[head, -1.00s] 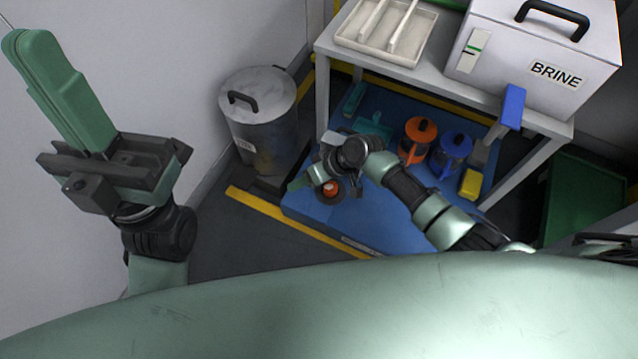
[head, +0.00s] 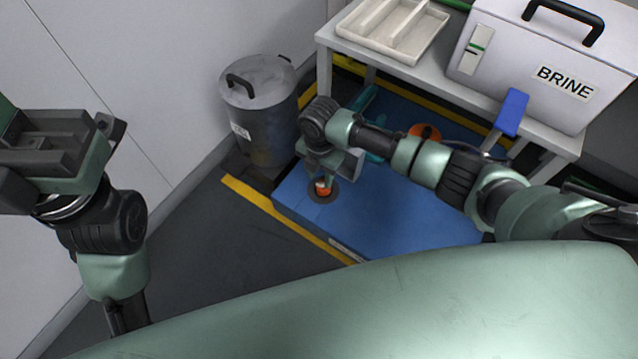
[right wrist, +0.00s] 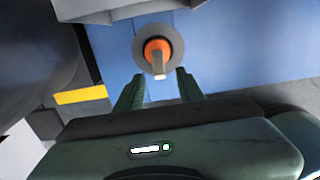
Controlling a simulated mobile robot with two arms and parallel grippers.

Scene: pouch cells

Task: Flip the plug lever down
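The plug (head: 323,189) is a small orange piece with a pale-tipped lever, set in a dark grey ring on the blue platform (head: 400,215). In the right wrist view the orange plug (right wrist: 157,50) is near top centre, its lever (right wrist: 159,68) pointing towards my gripper. My right gripper (right wrist: 160,87) is open, with one finger on each side below the lever and a gap between. In the head view my right gripper (head: 323,177) is right at the plug and partly hides it; contact cannot be told.
A grey lidded bin (head: 262,115) stands left of the platform. A white bench (head: 440,80) behind holds a pale tray (head: 432,42) and a BRINE box (head: 540,40). A blue handle (head: 510,112) shows at its front. An orange-topped container (head: 425,131) is partly hidden by my arm.

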